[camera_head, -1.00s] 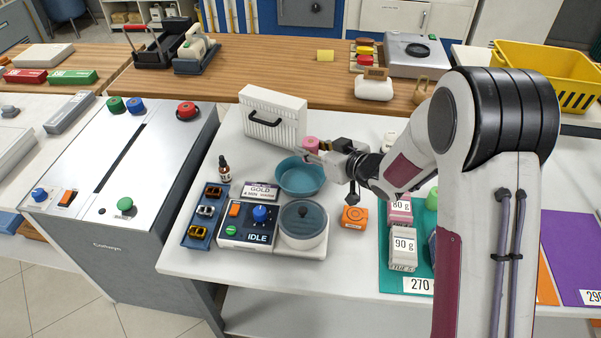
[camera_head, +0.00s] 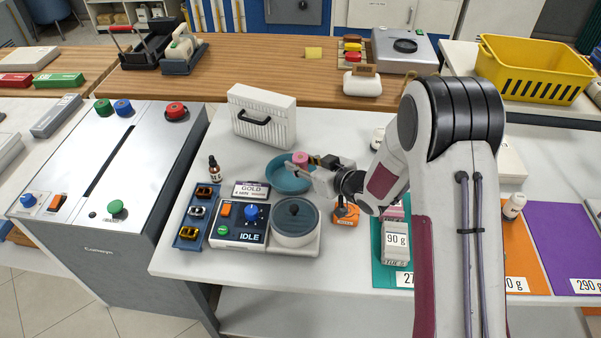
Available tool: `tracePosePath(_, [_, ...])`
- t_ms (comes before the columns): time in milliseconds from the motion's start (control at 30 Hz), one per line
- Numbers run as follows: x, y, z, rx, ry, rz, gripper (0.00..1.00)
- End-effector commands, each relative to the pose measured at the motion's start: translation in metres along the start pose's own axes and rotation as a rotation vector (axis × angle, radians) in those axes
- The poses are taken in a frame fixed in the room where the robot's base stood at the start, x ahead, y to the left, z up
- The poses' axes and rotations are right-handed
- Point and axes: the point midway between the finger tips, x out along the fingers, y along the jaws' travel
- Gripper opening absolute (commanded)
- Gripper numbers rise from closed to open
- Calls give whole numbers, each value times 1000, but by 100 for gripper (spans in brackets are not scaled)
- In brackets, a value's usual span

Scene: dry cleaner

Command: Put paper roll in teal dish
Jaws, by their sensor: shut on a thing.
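The paper roll (camera_head: 301,159) is a small pink cylinder held in my gripper (camera_head: 304,168). My gripper is shut on it and reaches in from the right. The teal dish (camera_head: 285,180) is a round, shallow bowl on the white table. The roll appears over the right back part of the dish; I cannot tell whether it touches the dish. My gripper hides part of the dish's right side.
A white ribbed case (camera_head: 262,117) stands behind the dish. A lidded round pot (camera_head: 295,220) stands in front. An orange block (camera_head: 345,216) sits to the right, under my gripper's wrist.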

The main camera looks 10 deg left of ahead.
Motion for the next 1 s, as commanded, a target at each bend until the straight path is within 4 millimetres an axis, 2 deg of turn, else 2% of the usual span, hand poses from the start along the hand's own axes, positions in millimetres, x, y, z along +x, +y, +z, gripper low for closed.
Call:
tracePosePath(367, [1, 0, 2, 0, -1, 0, 6])
tracePosePath(767, [13, 0, 32, 0, -2, 0, 6])
tracePosePath(1000, [14, 0, 35, -1, 0, 0, 6])
